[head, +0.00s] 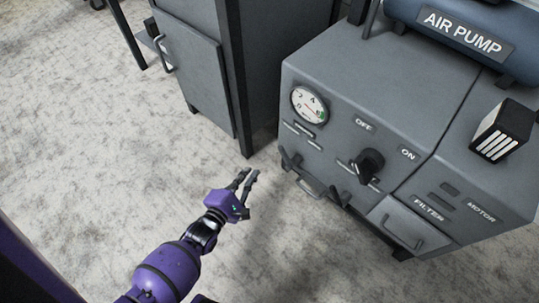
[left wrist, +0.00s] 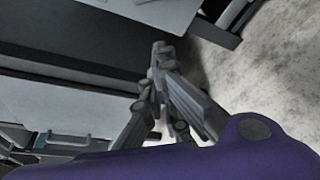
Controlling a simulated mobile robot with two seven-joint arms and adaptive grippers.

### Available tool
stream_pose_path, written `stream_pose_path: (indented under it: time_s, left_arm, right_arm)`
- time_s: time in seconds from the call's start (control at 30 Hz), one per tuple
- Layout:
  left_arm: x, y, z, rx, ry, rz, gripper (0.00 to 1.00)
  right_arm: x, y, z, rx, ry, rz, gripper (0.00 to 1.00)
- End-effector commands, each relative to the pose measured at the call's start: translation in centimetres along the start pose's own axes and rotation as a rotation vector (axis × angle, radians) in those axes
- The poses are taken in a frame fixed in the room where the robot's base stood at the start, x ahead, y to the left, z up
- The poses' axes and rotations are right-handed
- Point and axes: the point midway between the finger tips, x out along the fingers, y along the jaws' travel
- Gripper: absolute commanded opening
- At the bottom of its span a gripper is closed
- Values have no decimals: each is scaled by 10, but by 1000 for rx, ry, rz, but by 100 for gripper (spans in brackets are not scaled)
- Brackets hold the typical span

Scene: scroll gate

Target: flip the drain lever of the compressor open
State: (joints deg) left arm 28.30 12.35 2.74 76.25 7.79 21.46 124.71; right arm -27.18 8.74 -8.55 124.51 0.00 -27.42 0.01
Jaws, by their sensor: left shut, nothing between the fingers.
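The compressor (head: 370,95) is a grey box on the right of the head view, with a blue tank marked AIR PUMP on top. A small dark lever (head: 291,160) sticks out low at its front left corner; it looks like the drain lever, but I read no label on it and cannot tell its position. My left gripper (head: 252,172) is shut and empty, left of this lever and apart from it. Its fingers (left wrist: 163,62) also show in the left wrist view, with nothing held. My right gripper is not in view.
The compressor's front carries a round gauge (head: 309,104), a black OFF/ON knob (head: 369,164) and a filter drawer (head: 408,223) with a handle. A dark grey cabinet (head: 200,75) stands behind and left of the compressor. The pale floor around my left arm is clear.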

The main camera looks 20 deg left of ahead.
Motion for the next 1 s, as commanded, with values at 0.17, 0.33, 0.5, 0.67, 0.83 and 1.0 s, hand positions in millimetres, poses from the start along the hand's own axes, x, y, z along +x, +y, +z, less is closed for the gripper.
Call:
stream_pose_path:
  time_s: [0.17, 0.33, 0.5, 0.67, 0.83, 1.0]
  left_arm:
    - [0, 0, 0, -7, 0, -1, 0]
    - [1, 0, 0, -6, 0, -1, 0]
    - [16, -1, 0, -5, -1, 1, 0]
    - [47, -2, 0, -5, -2, 1, 0]
    - [84, -3, -1, -6, -1, 0, 0]
    - [96, -3, 12, -8, 0, -2, 0]
  right_arm:
    - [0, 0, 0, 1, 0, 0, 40]
    - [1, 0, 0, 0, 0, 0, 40]
    - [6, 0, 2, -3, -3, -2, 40]
    - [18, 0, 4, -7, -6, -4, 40]
    - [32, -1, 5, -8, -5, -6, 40]
    - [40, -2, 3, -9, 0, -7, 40]
